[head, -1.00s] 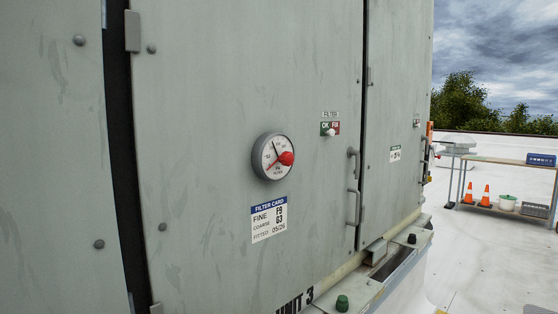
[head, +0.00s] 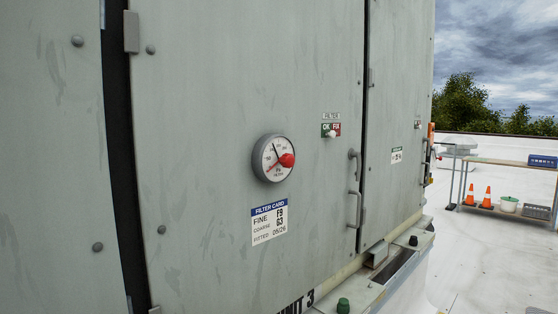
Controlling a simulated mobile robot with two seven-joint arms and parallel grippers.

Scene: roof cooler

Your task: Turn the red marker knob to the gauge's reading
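A round gauge (head: 273,158) with a white dial and grey rim is mounted on the grey panel of the cooler unit. The red marker knob (head: 287,160) sits at the right of the dial's middle. A thin red pointer reaches from it toward the lower left of the dial. The black needle points up and to the left. The dial's numbers are too small to read surely. Neither of my grippers is in view.
A filter card (head: 269,222) is below the gauge. A green and red FILTER plate (head: 331,129) with a white knob is to the right, near door handles (head: 354,190). A work table (head: 510,165) with cones stands at the right on the open white roof.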

